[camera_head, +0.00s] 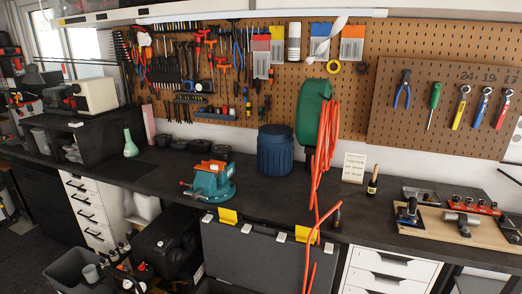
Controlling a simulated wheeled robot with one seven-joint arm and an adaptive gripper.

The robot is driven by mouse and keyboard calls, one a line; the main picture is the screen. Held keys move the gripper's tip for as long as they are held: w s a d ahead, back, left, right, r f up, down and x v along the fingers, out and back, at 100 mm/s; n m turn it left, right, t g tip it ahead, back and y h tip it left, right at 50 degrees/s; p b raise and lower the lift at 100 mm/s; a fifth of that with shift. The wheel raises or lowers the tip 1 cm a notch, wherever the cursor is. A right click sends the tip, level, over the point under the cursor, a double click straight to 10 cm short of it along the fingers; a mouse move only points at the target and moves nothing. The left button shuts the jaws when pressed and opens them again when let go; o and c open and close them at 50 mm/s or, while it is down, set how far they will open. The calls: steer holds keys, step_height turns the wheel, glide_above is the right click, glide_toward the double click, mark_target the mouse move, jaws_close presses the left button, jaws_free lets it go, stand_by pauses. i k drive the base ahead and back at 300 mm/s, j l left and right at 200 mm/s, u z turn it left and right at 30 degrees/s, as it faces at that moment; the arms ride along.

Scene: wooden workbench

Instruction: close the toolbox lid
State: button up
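The toolbox lid (262,262) is a dark grey panel at the lower middle, in front of the bench's front edge. It stands roughly upright, so the toolbox looks open. White latches and yellow tags (228,215) show along its top edge. The toolbox body is mostly cut off by the bottom of the picture. An orange hose hangs down in front of the lid's right part. My gripper is not in view.
The orange hose (329,130) hangs from a green reel (311,108). A teal vise (211,182) and a blue barrel (275,150) stand on the dark workbench (130,174). A black canister (166,247) is left of the lid; white drawers (385,265) are right.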

mark_target(262, 259)
steer(key=i+j+u, duration=0.3)
steer(key=j+u, duration=0.15)
steer(key=i+j+u, duration=0.35)
steer(key=u, duration=0.15)
